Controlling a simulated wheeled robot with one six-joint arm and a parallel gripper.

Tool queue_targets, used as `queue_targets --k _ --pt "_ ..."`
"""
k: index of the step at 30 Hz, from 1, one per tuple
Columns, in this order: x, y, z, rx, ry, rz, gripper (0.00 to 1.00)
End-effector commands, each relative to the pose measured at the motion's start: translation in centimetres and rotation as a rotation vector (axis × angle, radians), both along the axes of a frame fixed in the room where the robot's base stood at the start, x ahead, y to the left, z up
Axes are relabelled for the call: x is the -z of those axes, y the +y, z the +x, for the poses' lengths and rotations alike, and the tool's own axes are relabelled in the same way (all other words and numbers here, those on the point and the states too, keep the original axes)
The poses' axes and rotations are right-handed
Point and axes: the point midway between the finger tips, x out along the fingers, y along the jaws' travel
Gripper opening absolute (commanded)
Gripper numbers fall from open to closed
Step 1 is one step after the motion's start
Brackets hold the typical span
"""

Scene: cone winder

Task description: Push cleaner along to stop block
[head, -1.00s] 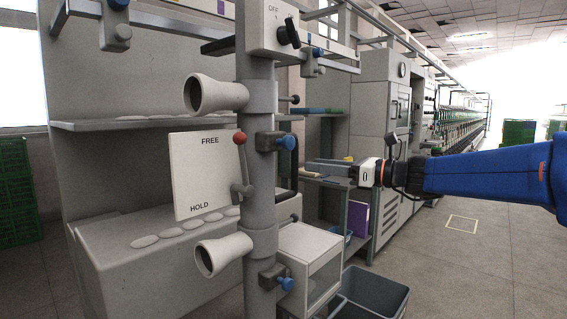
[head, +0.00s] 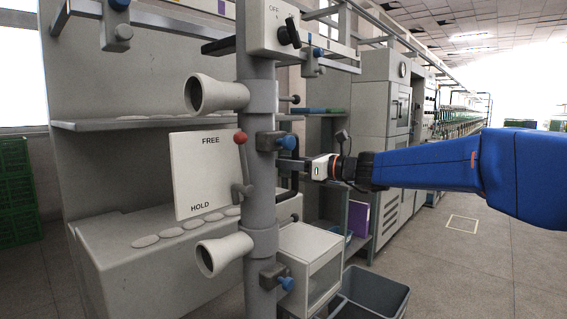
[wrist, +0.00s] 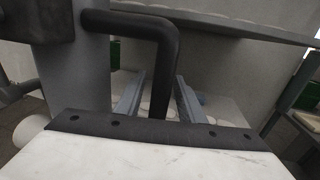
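The cleaner (head: 260,215) is a grey upright post with two pale funnel nozzles, up against a rail (head: 170,25). A black bent handle (wrist: 163,70) sticks out from its side. Its red-knobbed lever (head: 239,160) points up, on the FREE side of a FREE/HOLD plate (head: 200,175). My gripper (wrist: 158,98) is at the handle, right of the post in the head view. Its two fingers are apart, with the handle's downward bar between them; contact is not clear. Grey blocks with blue knobs hang on the rail, left (head: 117,32) and right (head: 313,60); which is the stop block is unclear.
A grey machine body with a shelf (head: 150,123) stands behind the post. A white box (head: 308,265) and a dark bin (head: 370,293) are low on the right. Green crates (head: 15,195) stand far left. The right floor is open.

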Motion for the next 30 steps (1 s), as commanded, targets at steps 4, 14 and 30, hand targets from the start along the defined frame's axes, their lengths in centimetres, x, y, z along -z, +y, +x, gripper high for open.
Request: queue_targets --k 4,14,30 --pt "0.0 0.0 0.0 0.000 0.000 0.000 0.36" --pt "0.0 0.0 0.0 0.000 0.000 0.000 0.00" --pt "0.0 -5.3 6.6 0.006 0.000 0.000 0.00"
